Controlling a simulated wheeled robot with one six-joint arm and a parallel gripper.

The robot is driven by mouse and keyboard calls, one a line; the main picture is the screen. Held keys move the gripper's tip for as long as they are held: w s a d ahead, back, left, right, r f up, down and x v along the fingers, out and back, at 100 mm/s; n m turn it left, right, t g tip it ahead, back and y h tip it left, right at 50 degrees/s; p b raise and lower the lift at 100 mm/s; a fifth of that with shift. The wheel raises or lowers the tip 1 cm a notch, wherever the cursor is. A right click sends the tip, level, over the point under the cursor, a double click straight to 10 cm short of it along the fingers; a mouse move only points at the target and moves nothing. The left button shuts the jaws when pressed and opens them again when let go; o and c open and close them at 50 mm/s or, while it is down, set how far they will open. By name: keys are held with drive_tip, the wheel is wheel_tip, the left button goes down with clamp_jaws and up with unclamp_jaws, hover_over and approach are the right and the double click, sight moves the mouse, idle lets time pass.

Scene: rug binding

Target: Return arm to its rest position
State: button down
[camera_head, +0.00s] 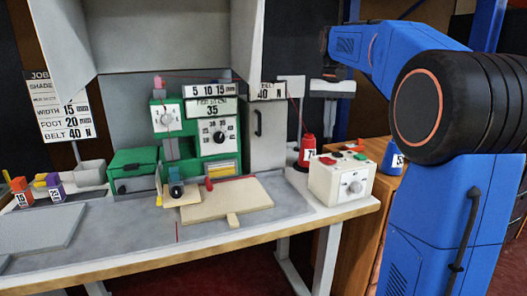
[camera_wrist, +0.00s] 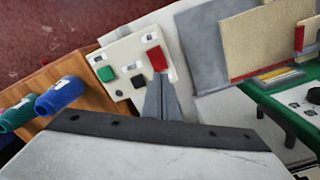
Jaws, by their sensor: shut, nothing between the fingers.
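My gripper (camera_wrist: 162,78) shows in the wrist view as two grey fingers shut together, with nothing held. In that picture its tips overlap the red switch on the cream control box (camera_wrist: 125,60); I cannot tell whether they touch it. My blue arm (camera_head: 400,50) fills the right side of the head view. It is bent, with its far end pointing left high over the table's right end.
The table (camera_head: 120,262) carries a green binding machine (camera_head: 205,140), a cream pad (camera_head: 235,200) and the control box (camera_head: 340,182) at its right end. A wooden cabinet (camera_wrist: 75,68) with green and blue spools (camera_wrist: 62,95) stands beside the table.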

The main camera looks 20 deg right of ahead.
drive_tip(key=shift+s, duration=0.1)
drive_tip(key=s+a+f+n+t, duration=0.1)
drive_tip(key=s+a+f+n, duration=0.1)
drive_tip(key=s+a+f, duration=0.3)
drive_tip(key=s+a+f+n+t, duration=0.1)
drive_tip(key=s+a+f, duration=0.4)
drive_tip(key=s+f, duration=0.6)
drive_tip(key=s+a+f+n+t, duration=0.2)
drive_tip(key=s+a+f, duration=0.3)
drive_tip(key=s, duration=0.9)
wheel_tip(320, 180, down, 3)
drive_tip(key=shift+a+f+n+t, duration=0.2)
drive_tip(key=shift+a+n+t, duration=0.1)
drive_tip(key=shift+a+t, duration=0.1)
